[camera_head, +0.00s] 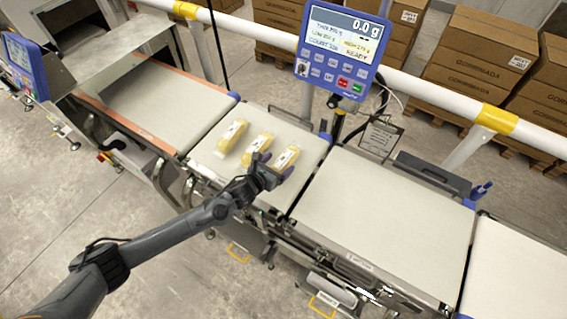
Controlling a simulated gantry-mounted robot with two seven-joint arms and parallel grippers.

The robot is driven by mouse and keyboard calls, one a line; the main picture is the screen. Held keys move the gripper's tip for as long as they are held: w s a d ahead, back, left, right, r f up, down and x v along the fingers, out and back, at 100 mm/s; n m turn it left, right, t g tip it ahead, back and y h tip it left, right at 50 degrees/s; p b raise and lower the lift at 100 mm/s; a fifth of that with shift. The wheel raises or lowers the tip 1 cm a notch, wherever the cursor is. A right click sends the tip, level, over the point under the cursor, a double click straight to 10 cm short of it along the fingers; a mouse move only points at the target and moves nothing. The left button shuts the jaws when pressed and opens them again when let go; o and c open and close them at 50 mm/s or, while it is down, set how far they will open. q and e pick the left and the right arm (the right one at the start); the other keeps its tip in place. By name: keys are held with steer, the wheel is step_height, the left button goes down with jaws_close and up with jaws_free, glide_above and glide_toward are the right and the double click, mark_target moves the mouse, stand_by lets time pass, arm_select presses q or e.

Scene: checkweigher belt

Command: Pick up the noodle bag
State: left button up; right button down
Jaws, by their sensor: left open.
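Three yellow noodle bags in clear wrap lie in a row on the small weighing belt: a left bag (232,134), a middle bag (256,148) and a right bag (288,157). My left gripper (272,168) is open at the near end of the right bag, and its fingers hide part of that end. I cannot tell whether the fingers touch the bag. My right gripper is not in view.
A blue display unit (342,47) reading 0.0 g stands behind the belts. An infeed belt (160,100) lies to the left and an empty belt (385,220) to the right. A white rail (415,88) and cardboard boxes (480,55) are behind.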

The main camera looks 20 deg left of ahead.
mark_target(287, 158)
arm_select(q)
steer(key=shift+x, duration=1.35)
steer(key=c, duration=1.1)
steer(key=shift+c, duration=1.1)
steer(key=shift+r, duration=0.15)
